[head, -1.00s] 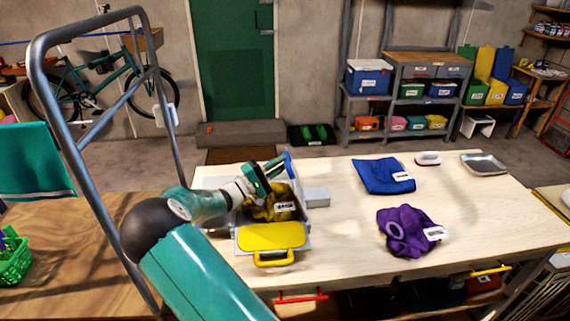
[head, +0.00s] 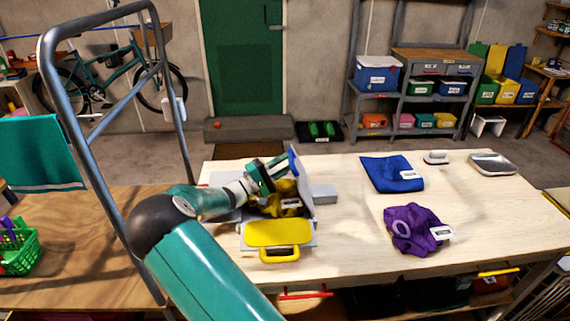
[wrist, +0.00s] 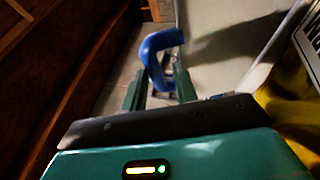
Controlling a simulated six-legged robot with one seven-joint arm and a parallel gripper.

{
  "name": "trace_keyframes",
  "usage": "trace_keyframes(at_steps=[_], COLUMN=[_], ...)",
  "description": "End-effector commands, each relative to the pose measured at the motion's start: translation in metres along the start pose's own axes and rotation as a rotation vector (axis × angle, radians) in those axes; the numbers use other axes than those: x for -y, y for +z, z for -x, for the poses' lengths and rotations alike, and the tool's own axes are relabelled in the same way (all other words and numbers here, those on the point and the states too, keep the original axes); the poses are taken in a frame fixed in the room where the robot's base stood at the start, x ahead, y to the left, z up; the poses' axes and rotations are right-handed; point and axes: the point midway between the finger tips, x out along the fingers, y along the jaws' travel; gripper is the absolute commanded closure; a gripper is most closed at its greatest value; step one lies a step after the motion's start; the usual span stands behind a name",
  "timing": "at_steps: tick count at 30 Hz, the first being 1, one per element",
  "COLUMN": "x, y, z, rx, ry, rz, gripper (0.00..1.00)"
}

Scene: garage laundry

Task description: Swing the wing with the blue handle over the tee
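The yellow tee (head: 287,193) lies bunched in the grey folding board on the pale table, partly hidden by my gripper. Its white label is partly in the wrist view. The wing with the blue handle (head: 307,186) stands steeply tilted at the board's right side, its inner face toward the tee. The blue handle (wrist: 160,52) is a loop between my fingertips in the wrist view; it shows as a blue strip in the head view. My gripper (head: 272,172) is above the tee at the wing's upper edge, with its fingers closed around the handle.
A yellow flap with a yellow handle (head: 278,236) lies at the board's front. A blue folded cloth (head: 391,174) and a purple bunched cloth (head: 415,230) lie to the right. A metal tray (head: 492,164) is farther back. A metal frame (head: 85,140) rises on the left.

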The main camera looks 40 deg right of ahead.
Motion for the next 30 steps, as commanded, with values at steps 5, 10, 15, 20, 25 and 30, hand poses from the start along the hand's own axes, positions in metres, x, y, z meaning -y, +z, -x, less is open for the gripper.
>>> trace_keyframes(at_steps=[5, 10, 15, 20, 25, 30], x=[0.005, -0.006, -0.019, -0.028, -0.034, -0.035], y=[0.002, 0.002, 0.004, 0.005, 0.006, 0.006], z=[0.034, 0.071, 0.108, 0.136, 0.153, 0.156], rx=[0.000, -0.002, -0.001, 0.000, 0.000, 0.002], ry=[-0.005, -0.003, -0.001, -0.001, 0.000, 0.000], rz=[0.007, 0.003, 0.001, 0.000, 0.001, 0.001], gripper=[0.75, 0.75, 0.75, 0.75, 0.75, 0.75])
